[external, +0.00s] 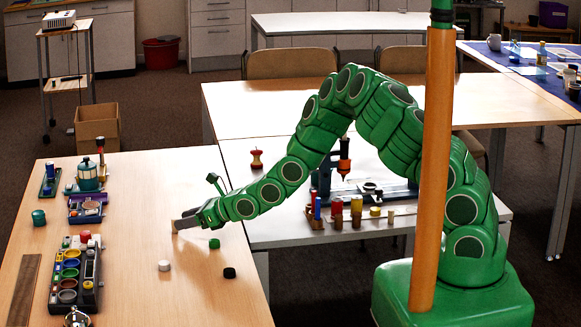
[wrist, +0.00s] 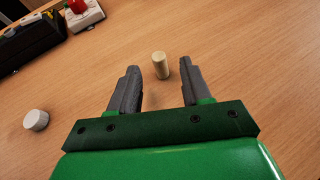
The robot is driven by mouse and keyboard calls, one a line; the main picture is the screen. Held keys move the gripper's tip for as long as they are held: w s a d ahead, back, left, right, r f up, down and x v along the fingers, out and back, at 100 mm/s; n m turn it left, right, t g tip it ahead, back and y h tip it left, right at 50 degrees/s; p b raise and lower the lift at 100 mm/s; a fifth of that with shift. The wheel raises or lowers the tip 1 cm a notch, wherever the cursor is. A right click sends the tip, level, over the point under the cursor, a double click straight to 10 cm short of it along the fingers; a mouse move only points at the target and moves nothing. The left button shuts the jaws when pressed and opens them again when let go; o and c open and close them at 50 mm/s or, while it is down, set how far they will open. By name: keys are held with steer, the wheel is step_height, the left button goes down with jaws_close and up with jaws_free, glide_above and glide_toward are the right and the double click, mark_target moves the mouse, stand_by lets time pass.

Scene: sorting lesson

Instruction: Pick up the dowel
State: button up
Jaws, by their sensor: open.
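The dowel (wrist: 160,65) is a short, pale wooden cylinder on the wooden table. In the wrist view it stands out just ahead of the gap between my fingertips, nearer the middle, with bare table around it. My gripper (wrist: 159,72) is open and empty, with one dark finger on each side of the gap. In the external view my gripper (external: 182,221) is low over the table near its right edge. I cannot make out the dowel there.
A white cylinder (wrist: 36,120) lies to the left in the wrist view. A green block (external: 215,243) and a black one (external: 229,272) are near the table's right edge. A dark tray of coloured cups (external: 89,292) stands to the left.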

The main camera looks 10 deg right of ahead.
mark_target(176, 232)
steer(key=x, duration=0.3)
steer(key=shift+f, duration=0.3)
steer(key=shift+w+a+f, duration=0.15)
steer(key=shift+w+a, duration=0.15)
steer(key=shift+a, duration=0.3)
jaws_close()
